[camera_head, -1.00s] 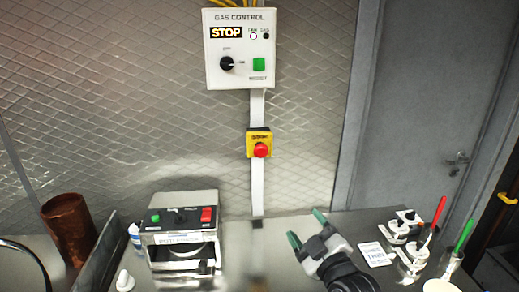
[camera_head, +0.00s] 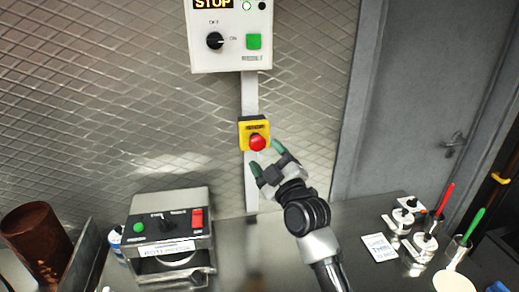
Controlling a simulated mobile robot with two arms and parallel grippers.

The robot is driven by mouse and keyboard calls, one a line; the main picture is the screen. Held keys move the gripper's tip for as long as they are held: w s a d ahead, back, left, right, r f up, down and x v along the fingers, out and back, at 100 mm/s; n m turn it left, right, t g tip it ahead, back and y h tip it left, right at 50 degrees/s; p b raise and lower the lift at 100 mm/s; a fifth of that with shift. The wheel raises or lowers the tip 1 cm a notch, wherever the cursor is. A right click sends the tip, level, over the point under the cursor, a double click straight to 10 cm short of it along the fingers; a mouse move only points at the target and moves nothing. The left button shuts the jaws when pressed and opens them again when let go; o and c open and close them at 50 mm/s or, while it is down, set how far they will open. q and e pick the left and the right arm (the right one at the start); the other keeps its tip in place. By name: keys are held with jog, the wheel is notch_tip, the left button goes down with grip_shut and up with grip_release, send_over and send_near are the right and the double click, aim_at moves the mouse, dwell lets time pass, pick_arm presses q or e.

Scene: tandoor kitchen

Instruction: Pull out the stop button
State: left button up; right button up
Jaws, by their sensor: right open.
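The stop button (camera_head: 257,143) is a red round knob on a small yellow box (camera_head: 246,124) fixed to the wall, below the gas control panel. My right gripper (camera_head: 265,156) is open, with its green-tipped fingers just below and to the right of the red knob. One fingertip is close to the knob's right side, the other is below it. I cannot tell whether either finger touches it. Nothing is between the fingers. My left gripper is not in view.
The white gas control panel (camera_head: 231,62) hangs above the yellow box. A metal device (camera_head: 168,212) with switches stands on the counter at left, beside a copper pot (camera_head: 38,240). Cups with red and green handles and a white card (camera_head: 380,247) are at right.

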aim_at(260, 147)
jog(key=x, duration=0.3)
jog(key=shift+f, duration=0.15)
jog(key=shift+w+a+r+b, duration=0.25)
jog(key=shift+w+b, duration=0.1)
jog(key=shift+w, duration=0.2)
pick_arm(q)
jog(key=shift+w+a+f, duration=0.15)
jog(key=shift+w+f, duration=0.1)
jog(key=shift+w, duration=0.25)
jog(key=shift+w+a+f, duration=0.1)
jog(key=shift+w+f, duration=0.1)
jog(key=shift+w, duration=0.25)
